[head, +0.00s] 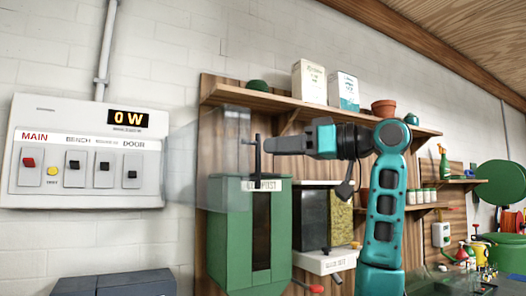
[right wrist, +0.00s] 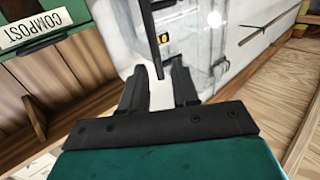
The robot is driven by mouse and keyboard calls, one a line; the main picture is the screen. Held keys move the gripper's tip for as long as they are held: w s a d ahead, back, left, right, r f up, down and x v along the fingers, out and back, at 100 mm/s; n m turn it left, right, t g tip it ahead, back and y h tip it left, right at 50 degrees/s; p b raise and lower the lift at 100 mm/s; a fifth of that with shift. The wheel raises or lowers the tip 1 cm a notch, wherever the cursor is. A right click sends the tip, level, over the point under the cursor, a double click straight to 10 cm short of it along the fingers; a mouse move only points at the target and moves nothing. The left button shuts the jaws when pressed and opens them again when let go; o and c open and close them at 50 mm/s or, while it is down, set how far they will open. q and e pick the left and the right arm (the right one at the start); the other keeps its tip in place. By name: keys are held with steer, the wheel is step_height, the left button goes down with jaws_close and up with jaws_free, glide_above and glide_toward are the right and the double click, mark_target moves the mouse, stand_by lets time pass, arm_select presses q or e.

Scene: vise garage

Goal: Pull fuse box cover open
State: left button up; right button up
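The white fuse box (head: 88,152) is on the wall at the left, with its switches uncovered from the front. Its clear cover (head: 215,150) stands swung out from the box's right side. A black bar handle (head: 257,153) is at the cover's outer edge. My right gripper (head: 275,146) reaches in from the right, at the handle. In the right wrist view, the fingers (right wrist: 160,88) are apart, and the lower end of the dark handle (right wrist: 152,38) shows between or just beyond them. I cannot tell whether they touch it. My left gripper is not in view.
A green compost bin (head: 230,235) stands below the cover and gripper. A wooden shelf (head: 285,103) with tins and pots is above the gripper. A dark grey box top (head: 115,284) is below the fuse box. The wall between box and bin is bare.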

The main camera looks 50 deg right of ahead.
steer(key=v, duration=0.9)
steer(key=shift+s+a+b, duration=0.15)
steer(key=shift+s+b, duration=0.1)
steer(key=shift+b, duration=0.15)
steer(key=shift+r, duration=0.2)
